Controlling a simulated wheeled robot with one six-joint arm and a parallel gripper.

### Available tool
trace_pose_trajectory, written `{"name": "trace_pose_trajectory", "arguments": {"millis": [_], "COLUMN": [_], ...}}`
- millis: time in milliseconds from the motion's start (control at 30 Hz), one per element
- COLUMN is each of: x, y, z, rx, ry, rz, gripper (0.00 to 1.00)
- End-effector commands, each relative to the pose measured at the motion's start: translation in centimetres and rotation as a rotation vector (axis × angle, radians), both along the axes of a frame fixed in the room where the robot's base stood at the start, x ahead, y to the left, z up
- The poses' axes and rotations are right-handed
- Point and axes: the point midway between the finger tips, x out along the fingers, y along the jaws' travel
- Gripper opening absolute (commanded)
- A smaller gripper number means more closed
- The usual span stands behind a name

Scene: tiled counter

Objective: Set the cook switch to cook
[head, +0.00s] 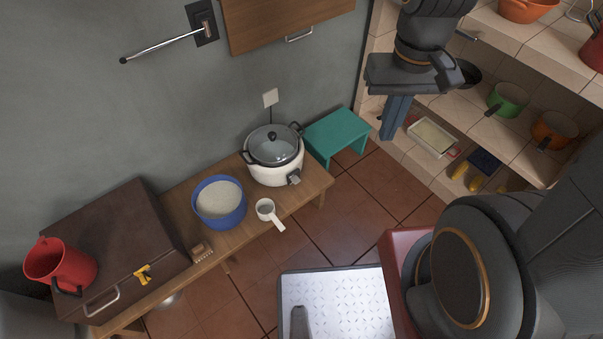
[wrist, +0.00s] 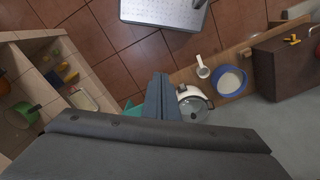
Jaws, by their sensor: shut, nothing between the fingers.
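A white rice cooker (head: 266,176) with a glass lid and dark side handles stands at the right part of a low wooden bench. A small grey cook switch (head: 294,177) sits on its front right side; I cannot read its setting. The cooker also shows in the wrist view (wrist: 187,90), partly covered by my fingers. My gripper (head: 390,134) is up at the right of the cooker in the head view, well apart from it, fingers pointing down. It is shut and empty, and its fingers also show in the wrist view (wrist: 161,84).
The bench (head: 313,184) also bears a blue pot (head: 220,222) of white grain, a white cup with a handle (head: 266,210), a brown case (head: 110,240) and a red jug (head: 55,262). A green stool (head: 337,130) stands right of the cooker. Tiled shelves with pots are at right.

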Motion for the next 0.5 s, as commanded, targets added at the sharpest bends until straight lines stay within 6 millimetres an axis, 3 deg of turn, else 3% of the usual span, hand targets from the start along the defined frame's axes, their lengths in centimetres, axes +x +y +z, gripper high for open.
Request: {"name": "trace_pose_trajectory", "arguments": {"millis": [133,233,500], "x": [0.3,1.3,7.3], "y": [0.1,0.5,3.4], "z": [-0.3,-1.7,-9.6], "rx": [0.0,0.0,-0.001], "ry": [0.0,0.0,0.002], "rz": [0.005,0.026,0.157], "gripper": [0.0,0.0,0.0]}}
